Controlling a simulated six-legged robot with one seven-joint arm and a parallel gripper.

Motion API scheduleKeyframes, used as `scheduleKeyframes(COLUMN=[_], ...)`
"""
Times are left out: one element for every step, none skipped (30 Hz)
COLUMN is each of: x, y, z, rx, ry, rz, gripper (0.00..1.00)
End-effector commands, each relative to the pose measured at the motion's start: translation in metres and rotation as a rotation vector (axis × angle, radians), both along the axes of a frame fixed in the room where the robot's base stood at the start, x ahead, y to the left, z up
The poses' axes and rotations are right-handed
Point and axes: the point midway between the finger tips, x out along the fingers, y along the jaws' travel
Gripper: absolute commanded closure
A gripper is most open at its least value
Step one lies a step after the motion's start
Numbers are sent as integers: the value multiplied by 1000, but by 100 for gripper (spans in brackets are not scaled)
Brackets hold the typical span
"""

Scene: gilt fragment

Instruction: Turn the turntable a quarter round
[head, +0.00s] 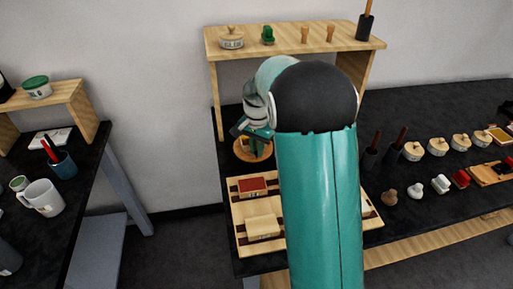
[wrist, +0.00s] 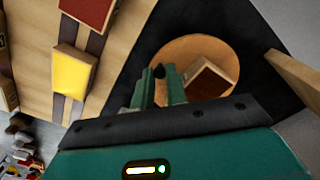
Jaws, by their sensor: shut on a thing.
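The turntable (head: 240,153) is a round wooden disc on the dark bench, left of my arm. It also shows in the wrist view (wrist: 195,45). A brown block with a pale edge (wrist: 208,82) lies on the disc, right of the fingers in the wrist view. My gripper (head: 257,137) is over the disc, with its green fingers (wrist: 159,85) at the disc's near left part in the wrist view. The fingers are shut on a small dark peg (wrist: 159,71), whose tip shows between them. Its lower part is hidden.
A wooden board with dark strips (head: 240,212) holds a red block (head: 252,187) and a pale block (head: 263,227) close by. A wooden shelf (head: 285,45) stands behind the disc, its left leg (head: 215,100) near. Stamps and pots fill the bench at right.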

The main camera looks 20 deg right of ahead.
Motion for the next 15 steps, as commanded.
scheduleKeyframes(x=[0,0,0,0,0,0,-1,-1,-1,-1,-1,-1,-1,-1,-1], y=[-1,-1,-2,-3,-3,-4,-5,-6,-7,-7,-8,-9,-10,-11,-12], z=[1,1,1,1,1,1,1,1,1,1,1,1,1,1,1], rx=[1,1,1,0,0,0,0,0,0,0,0,0,0,0,0], ry=[-1,-1,-1,-1,-1,-1,-1,-1,-1,-1,-1,-1,-1,-1,-1], rz=[8,15,26,34,43,58,68,81,97,111,125,145,158,174,193], gripper=[100,100,100,100,100,100,100,100,100,100,100,100,100,100,100])
